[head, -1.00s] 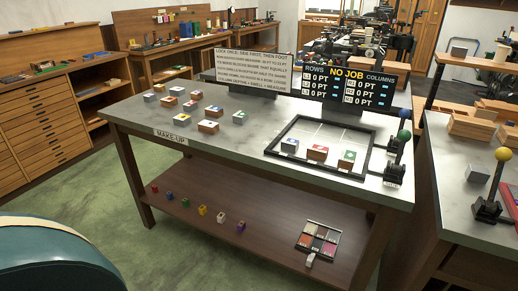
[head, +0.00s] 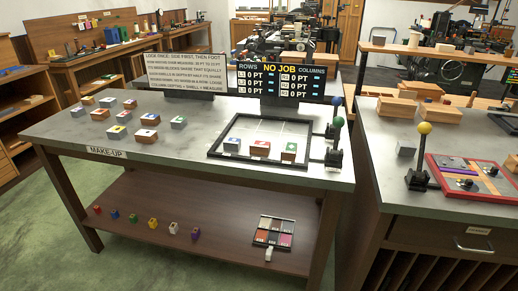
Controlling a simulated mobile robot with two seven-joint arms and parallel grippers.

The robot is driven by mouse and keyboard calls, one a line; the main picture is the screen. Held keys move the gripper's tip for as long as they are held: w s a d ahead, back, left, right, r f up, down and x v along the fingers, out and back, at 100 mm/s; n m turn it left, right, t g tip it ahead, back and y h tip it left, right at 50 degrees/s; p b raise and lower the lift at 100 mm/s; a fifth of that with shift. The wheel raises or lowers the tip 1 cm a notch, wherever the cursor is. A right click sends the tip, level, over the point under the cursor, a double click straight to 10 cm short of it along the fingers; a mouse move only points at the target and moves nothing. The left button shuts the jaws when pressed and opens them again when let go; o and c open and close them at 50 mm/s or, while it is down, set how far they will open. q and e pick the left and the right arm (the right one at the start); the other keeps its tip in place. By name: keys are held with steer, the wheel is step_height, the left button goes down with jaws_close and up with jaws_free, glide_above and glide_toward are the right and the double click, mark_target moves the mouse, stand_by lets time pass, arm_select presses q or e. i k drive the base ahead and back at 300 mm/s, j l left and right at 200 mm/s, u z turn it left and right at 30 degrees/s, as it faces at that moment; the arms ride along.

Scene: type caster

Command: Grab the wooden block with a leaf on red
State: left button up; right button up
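Small blocks with coloured tops stand on the grey make-up table (head: 190,150). In the black frame (head: 210,154) are a grey block with a blue top (head: 232,145), a wooden block with a red top and a white mark (head: 260,149), and a block with a green top (head: 289,151). Several more blocks stand in loose rows at the left, including a wooden one with a reddish top (head: 150,119). The marks are too small for me to tell which is a leaf. Neither of my grippers is in view.
A sign (head: 187,74) and a scoreboard (head: 285,78) stand behind the blocks. Levers with ball knobs (head: 337,122) stand at the table's right end. A second bench (head: 400,180) holds a yellow-knobbed lever (head: 424,129) and a red-edged board (head: 465,172). Green floor is open at lower left.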

mark_target(259, 148)
steer(key=i+j+z, duration=0.15)
steer(key=z, duration=1)
steer(key=j+z, duration=0.8)
steer(key=j, duration=0.2)
